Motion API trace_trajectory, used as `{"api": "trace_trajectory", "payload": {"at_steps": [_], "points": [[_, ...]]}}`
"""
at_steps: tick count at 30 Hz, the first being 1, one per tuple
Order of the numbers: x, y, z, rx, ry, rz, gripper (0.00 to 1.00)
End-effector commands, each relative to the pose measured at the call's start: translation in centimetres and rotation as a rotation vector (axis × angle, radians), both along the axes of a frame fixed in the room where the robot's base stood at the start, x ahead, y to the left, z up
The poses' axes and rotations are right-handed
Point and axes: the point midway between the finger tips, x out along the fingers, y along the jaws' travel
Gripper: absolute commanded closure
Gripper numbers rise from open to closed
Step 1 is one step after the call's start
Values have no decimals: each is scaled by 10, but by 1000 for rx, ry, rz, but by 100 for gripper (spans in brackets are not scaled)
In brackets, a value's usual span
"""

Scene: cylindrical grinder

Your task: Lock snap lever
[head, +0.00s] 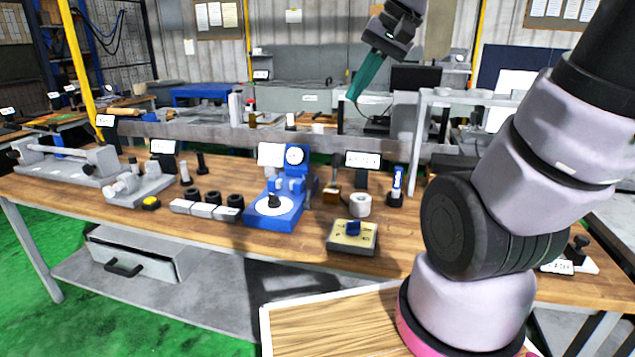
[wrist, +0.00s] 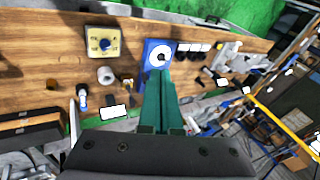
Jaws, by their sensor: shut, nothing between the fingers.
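No part is clearly recognisable as the snap lever. A small box with a yellow top plate and a blue knob-like piece (head: 353,228) stands at the front edge of the bench; it also shows in the wrist view (wrist: 104,43). A blue gauge stand (head: 272,219) with a round dial and a white disc stands left of it, also in the wrist view (wrist: 151,45). My gripper (head: 352,97) has long teal fingers and is shut and empty, high above the back of the bench. In the wrist view, the fingers (wrist: 157,75) overlap the blue stand without visible contact.
The wooden bench (head: 120,205) holds grey fixtures (head: 140,186) at the left and several black rings on grey blocks (head: 205,211). A white ring (head: 360,205) and a blue-and-white bottle-like item (head: 396,186) stand behind the yellow-topped box. A grey rail (head: 230,134) runs behind the bench.

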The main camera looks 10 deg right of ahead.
Motion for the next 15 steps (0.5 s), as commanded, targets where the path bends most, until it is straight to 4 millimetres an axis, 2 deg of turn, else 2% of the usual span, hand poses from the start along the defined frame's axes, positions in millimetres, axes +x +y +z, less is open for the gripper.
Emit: {"api": "trace_trajectory", "payload": {"at_steps": [6,15], "points": [[47,16,-22,165,128,29,100],[119,28,-57,414,227,32,100]]}}
